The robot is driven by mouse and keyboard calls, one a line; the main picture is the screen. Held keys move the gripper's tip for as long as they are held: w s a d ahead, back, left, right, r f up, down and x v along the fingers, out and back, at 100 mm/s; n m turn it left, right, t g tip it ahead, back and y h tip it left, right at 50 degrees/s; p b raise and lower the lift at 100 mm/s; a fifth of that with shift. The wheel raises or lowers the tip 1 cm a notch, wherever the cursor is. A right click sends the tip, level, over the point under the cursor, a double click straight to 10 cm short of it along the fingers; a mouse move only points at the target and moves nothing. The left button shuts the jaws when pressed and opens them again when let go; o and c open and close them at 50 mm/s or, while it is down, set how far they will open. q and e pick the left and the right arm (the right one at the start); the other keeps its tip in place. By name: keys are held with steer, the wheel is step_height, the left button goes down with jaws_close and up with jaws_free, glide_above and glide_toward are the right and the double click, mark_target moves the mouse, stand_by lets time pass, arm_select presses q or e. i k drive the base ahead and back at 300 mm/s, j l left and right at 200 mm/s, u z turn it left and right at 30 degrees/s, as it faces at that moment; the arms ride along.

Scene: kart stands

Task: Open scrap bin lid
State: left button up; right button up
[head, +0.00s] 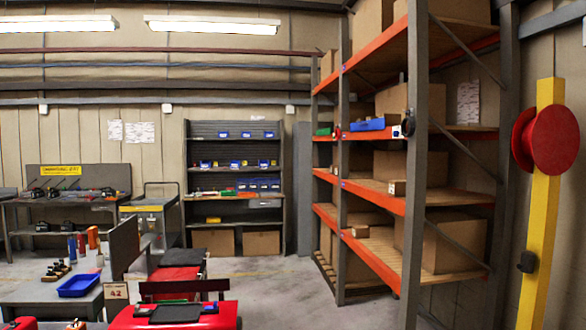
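Neither of my grippers shows in the head view. I cannot make out a scrap bin or its lid for certain. A grey cabinet-like box (149,221) with a yellow band stands on the floor at mid-left, beyond the near table; I cannot tell whether it is the bin.
A grey table (40,295) with a blue tray (79,286) is at lower left. A red-topped unit (222,318) is at bottom. Tall orange-edged shelving (385,270) and a yellow post (541,220) with a red reel (553,140) stand right. Floor (275,290) between is clear.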

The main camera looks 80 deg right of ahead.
mark_target(181, 273)
steer(key=l+z, duration=0.2)
steer(key=z, duration=0.25)
steer(key=k+l+z, duration=0.1)
steer(key=z, duration=0.35)
steer(key=l+z, duration=0.5)
steer(key=z, duration=0.35)
steer(key=l+z, duration=0.2)
steer(key=z, duration=0.25)
steer(key=i+l+z, duration=0.8)
steer(key=i+l, duration=0.15)
steer(key=i+u, duration=0.2)
steer(key=i, duration=0.25)
steer(key=i+l+u, duration=0.2)
steer(key=i, duration=0.25)
steer(key=i+u, duration=0.2)
steer(key=i, duration=0.25)
steer(key=i+u, duration=0.15)
steer(key=i, duration=0.65)
steer(key=i+u, duration=0.2)
steer(key=i, duration=0.65)
steer(key=i+l+u, duration=0.15)
steer(key=i, duration=0.65)
steer(key=i+j+z, duration=0.15)
steer(key=i+z, duration=0.3)
steer(key=i, duration=2)
steer(key=i+u, duration=0.45)
steer(key=i, duration=1.85)
